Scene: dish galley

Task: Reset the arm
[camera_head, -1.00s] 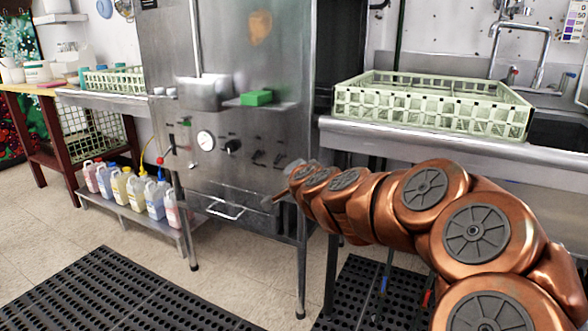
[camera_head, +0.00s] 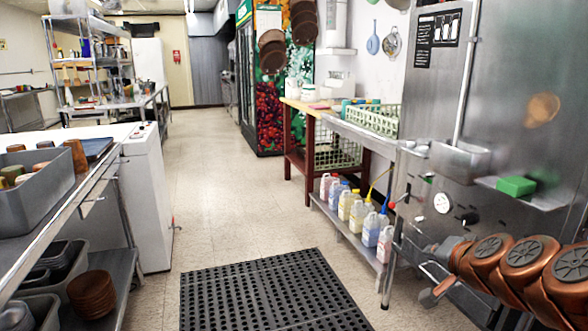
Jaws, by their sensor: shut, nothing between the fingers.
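My copper-coloured arm (camera_head: 525,258) reaches in from the right edge in the head view, bent, in front of the steel dish machine (camera_head: 490,115). My gripper (camera_head: 430,294) is the small grey part at the arm's left end. It is shut and empty, close in front of the machine's lower front. I cannot tell whether it touches the machine or its handle. The fingers are small and partly hidden by the arm links.
A black rubber mat (camera_head: 270,292) lies on the floor ahead. Several bottles stand on a low shelf (camera_head: 350,235) beside the machine. A white unit (camera_head: 148,200) and a rack with grey bins (camera_head: 35,200) are at left. The aisle (camera_head: 220,190) between is clear.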

